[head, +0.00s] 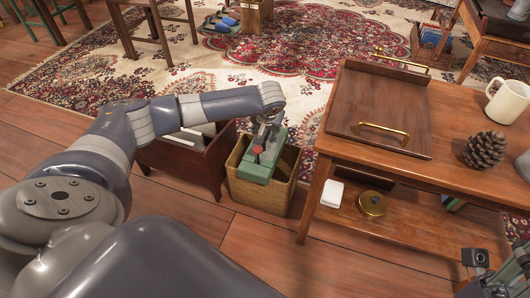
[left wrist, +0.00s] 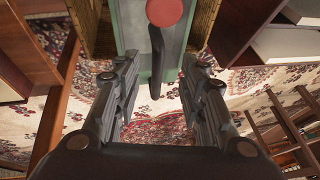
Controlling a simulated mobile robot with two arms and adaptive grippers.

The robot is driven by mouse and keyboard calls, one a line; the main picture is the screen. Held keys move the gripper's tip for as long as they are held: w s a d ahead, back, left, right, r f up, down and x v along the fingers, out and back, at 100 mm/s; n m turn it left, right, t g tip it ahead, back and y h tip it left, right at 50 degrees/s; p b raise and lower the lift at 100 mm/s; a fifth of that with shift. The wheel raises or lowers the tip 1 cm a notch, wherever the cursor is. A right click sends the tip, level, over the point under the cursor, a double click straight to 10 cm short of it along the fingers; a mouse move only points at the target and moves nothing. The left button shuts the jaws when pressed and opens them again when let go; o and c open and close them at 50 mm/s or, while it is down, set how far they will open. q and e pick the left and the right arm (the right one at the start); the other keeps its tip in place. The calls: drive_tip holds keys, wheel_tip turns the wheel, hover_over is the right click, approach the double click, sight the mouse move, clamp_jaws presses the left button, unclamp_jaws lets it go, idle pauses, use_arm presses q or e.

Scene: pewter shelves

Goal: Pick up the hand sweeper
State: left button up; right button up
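A green thing with a grey middle, a red knob and a dark handle, which looks like the hand sweeper (head: 256,171), stands up out of a woven basket on the floor. In the left wrist view the sweeper (left wrist: 157,45) is at top centre, its dark handle pointing down toward my gripper. My left gripper (head: 268,128) is just above and behind it in the head view. In the left wrist view my left gripper (left wrist: 160,68) is open, one finger on each side of the handle, with gaps showing. Part of my right arm shows at the bottom right; its fingertips are not clear.
The woven basket (head: 249,196) stands between a dark wooden bin (head: 190,168) and a wooden table (head: 322,172). The table bears a tray (head: 350,105), a pine cone (head: 485,150) and a mug (head: 508,102). A patterned rug (head: 220,85) lies behind.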

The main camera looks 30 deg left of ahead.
sight(266, 136)
use_arm(q)
drive_tip(key=b+x, duration=0.1)
drive_tip(key=x, duration=0.1)
drive_tip(key=b+x, duration=0.1)
drive_tip(key=x, duration=0.1)
drive_tip(key=shift+w+d+f+b, duration=0.1)
drive_tip(key=shift+d+f+b, duration=0.05)
drive_tip(key=shift+f+b, duration=0.15)
drive_tip(key=shift+c, duration=0.6)
clamp_jaws()
drive_tip(key=shift+r, duration=0.15)
